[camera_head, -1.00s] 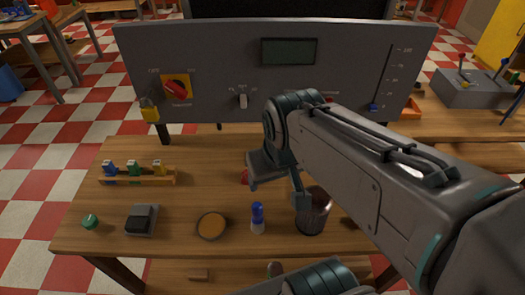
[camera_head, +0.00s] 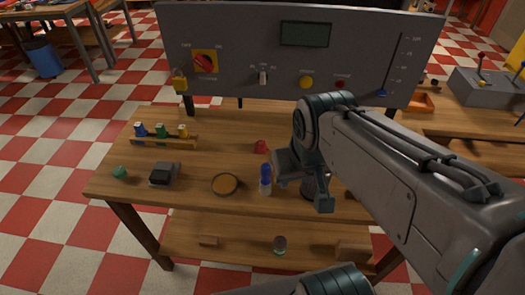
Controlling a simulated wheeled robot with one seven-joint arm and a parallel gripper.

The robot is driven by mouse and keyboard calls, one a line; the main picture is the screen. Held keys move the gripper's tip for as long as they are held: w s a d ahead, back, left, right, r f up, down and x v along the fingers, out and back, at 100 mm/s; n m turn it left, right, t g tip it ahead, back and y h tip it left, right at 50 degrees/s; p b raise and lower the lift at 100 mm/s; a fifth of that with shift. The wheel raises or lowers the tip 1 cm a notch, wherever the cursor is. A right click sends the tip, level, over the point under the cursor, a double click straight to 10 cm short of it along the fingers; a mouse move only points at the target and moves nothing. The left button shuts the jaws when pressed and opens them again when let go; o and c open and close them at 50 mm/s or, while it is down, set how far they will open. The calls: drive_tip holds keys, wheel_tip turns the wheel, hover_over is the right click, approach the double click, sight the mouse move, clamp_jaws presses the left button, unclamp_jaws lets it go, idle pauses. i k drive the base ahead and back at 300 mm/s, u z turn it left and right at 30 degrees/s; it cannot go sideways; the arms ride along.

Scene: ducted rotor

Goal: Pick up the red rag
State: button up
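A small red object (camera_head: 260,146) lies toward the back middle of the wooden workbench (camera_head: 225,155). It is too small to tell whether it is the red rag, and no other cloth-like red thing shows. My gripper (camera_head: 306,182) hangs over the right part of the bench, to the right of the red object and apart from it. My arm fills the right side of the view. The angle does not show clearly whether the fingers are open or shut, and nothing is seen held in them.
A blue-capped bottle (camera_head: 265,180) and a dark cylindrical container (camera_head: 312,188) stand near my gripper. A round tin (camera_head: 225,185), a dark block (camera_head: 165,174), a green item (camera_head: 120,172) and a rack (camera_head: 165,142) are further left. A grey control panel (camera_head: 290,50) rises behind.

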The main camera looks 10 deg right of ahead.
sight(261, 149)
drive_tip(key=u, duration=2.1)
drive_tip(key=i, duration=1.25)
drive_tip(key=z, duration=3.3)
